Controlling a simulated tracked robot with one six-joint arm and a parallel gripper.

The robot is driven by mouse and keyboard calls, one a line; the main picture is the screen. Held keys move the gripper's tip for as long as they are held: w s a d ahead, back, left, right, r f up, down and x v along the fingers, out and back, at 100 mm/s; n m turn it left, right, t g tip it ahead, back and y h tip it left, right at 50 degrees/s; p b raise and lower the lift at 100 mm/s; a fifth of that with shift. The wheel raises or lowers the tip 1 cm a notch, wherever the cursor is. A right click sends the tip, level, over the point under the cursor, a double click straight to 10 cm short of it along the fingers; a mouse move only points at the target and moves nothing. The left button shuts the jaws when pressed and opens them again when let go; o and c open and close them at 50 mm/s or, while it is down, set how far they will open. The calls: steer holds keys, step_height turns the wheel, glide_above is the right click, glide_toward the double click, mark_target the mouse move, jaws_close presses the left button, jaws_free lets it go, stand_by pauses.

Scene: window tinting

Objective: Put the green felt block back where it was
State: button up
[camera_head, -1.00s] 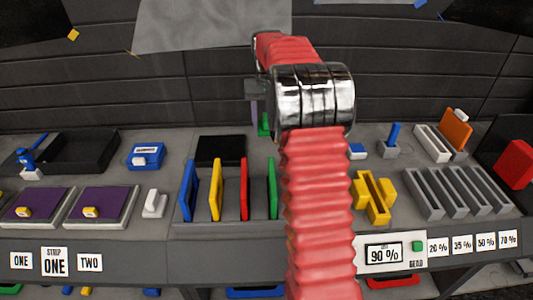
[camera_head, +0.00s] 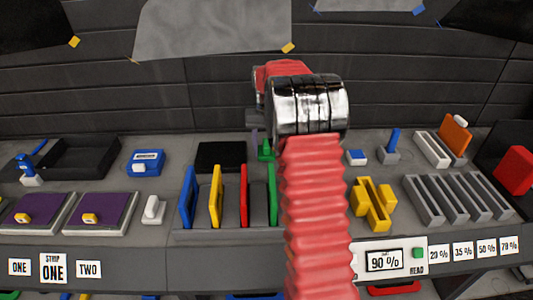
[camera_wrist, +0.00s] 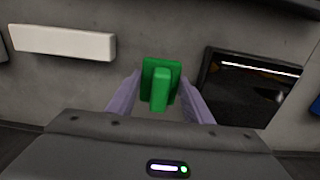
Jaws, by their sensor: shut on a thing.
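The green felt block (camera_wrist: 160,84) shows in the wrist view, a flat green piece with a raised grip, between the two pale fingers of my gripper (camera_wrist: 160,101). My gripper is shut on it. In the head view a part of the green block (camera_head: 265,150) shows just left of my red arm, near the back of the bench, right of a black box. My wrist and arm hide most of the gripper there. The block is over or on the grey bench top; I cannot tell whether it touches.
A rack with blue, yellow, red and green (camera_head: 272,192) cards stands in front. A black box (camera_head: 220,157) is left of the block. A blue-and-white block (camera_head: 356,157) and a yellow cross-shaped holder (camera_head: 373,203) are right of my arm. A white bar (camera_wrist: 62,42) lies left in the wrist view.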

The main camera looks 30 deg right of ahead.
mark_target(266, 143)
steer(key=shift+f, duration=1.05)
steer(key=o, duration=1)
steer(key=shift+f, duration=0.1)
step_height(266, 143, up, 12)
steer(key=shift+r, duration=0.1)
